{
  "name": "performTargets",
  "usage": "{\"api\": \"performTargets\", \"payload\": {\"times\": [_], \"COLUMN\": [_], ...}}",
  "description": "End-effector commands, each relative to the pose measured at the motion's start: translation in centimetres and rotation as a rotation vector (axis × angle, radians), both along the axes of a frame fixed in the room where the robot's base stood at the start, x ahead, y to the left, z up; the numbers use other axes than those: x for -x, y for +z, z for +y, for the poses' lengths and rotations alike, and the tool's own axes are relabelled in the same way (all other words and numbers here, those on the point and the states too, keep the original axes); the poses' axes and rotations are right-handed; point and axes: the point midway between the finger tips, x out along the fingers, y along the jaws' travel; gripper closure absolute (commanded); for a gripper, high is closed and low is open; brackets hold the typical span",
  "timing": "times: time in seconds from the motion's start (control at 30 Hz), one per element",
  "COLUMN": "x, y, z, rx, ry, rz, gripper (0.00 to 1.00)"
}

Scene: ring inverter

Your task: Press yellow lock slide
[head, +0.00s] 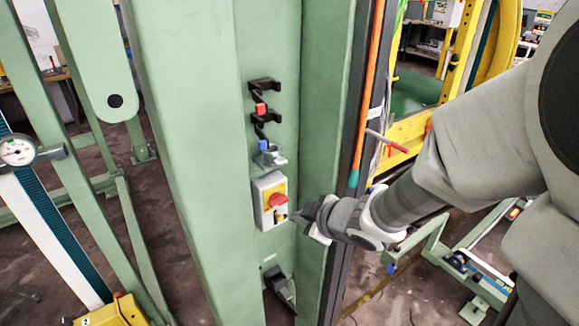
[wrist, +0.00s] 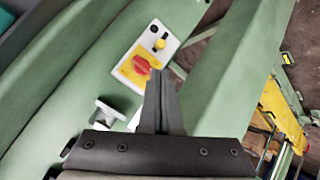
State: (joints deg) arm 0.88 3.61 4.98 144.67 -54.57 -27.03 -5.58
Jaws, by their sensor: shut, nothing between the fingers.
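The switch box (head: 258,198) is pale grey with a yellow plate and a red rotary knob (head: 278,199). It is mounted on the green column. The yellow lock slide (head: 280,217) shows as a small yellow piece below the knob. In the wrist view the red knob (wrist: 142,65) sits on the yellow plate, and the round yellow piece (wrist: 160,44) is beyond it. My gripper (head: 296,215) is shut and empty, just right of the box's lower part. In the wrist view its fingertips (wrist: 160,72) overlap the box's edge beside the knob; contact cannot be told.
Above the box are black brackets with a red piece (head: 261,108) and a grey holder with a blue piece (head: 263,146). A black fitting (head: 276,281) is below. A green side wall (head: 318,150) stands close right of the recess, near my gripper.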

Motion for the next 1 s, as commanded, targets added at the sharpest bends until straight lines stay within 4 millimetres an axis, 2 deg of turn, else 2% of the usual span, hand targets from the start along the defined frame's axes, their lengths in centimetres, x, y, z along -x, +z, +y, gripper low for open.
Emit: {"api": "performTargets", "payload": {"times": [0.03, 0.2, 0.43, 0.63, 1.0], "x": [-0.5, -2.6, -4.9, -5.9, -6.0], "y": [-0.9, -3.0, -4.9, -5.6, -5.6], "z": [0.4, 1.7, 3.2, 3.7, 3.8], "rx": [0.001, 0.0, 0.001, 0.001, 0.001], "ry": [0.003, 0.002, 0.002, 0.0, -0.001], "rz": [0.002, 0.002, 0.001, 0.0, 0.0], "gripper": [1.0, 1.0, 1.0, 1.0, 1.0]}}
